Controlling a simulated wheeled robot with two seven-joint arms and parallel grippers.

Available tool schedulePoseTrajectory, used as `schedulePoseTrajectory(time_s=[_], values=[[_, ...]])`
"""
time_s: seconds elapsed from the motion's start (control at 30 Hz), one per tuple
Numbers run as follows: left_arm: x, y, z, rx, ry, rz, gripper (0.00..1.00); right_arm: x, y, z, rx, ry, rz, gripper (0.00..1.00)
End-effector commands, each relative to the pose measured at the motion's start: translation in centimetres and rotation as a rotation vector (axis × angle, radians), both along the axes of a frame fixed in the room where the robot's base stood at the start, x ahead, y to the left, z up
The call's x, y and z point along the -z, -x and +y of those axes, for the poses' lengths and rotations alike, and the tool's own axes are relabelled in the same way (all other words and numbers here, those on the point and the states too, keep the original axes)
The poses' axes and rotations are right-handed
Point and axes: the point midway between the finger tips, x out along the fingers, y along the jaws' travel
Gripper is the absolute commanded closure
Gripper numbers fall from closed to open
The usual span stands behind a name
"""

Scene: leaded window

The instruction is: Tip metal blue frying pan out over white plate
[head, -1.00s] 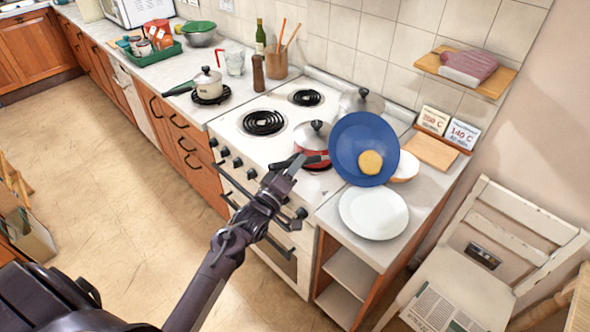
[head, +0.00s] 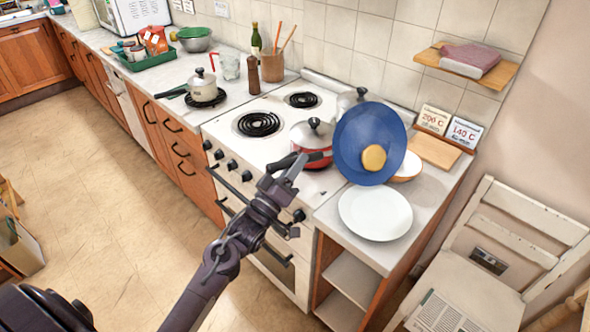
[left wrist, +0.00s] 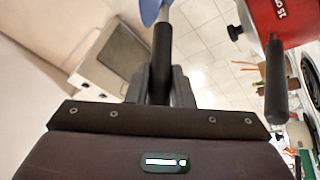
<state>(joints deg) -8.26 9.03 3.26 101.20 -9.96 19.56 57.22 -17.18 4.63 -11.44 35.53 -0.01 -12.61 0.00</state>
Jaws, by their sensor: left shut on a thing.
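The blue frying pan (head: 352,132) is tilted steeply above the counter right of the stove, its inside facing me. A round yellow-orange item (head: 374,158) is in the pan, low on its face. My left gripper (head: 292,168) is shut on the pan's dark handle, which also shows between the fingers in the left wrist view (left wrist: 163,62). The white plate (head: 375,213) lies on the counter just below and in front of the pan, and its visible surface is empty. My right gripper is not in view.
A red pot (head: 311,143) with a lid stands on the stove, close to the left gripper. A bowl (head: 408,166) sits partly hidden behind the pan. A wooden board (head: 435,152) and two temperature cards are at the back. A white chair (head: 500,240) stands right.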

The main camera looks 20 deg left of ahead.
Motion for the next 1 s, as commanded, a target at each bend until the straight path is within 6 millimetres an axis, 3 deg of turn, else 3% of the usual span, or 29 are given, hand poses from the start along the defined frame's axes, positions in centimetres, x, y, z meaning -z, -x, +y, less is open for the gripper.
schedulePoseTrajectory(time_s=[1.0], values=[[0.1, 2.2, -2.0, 0.0, -0.198, -0.232, 1.0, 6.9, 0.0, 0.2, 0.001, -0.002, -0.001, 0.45]])
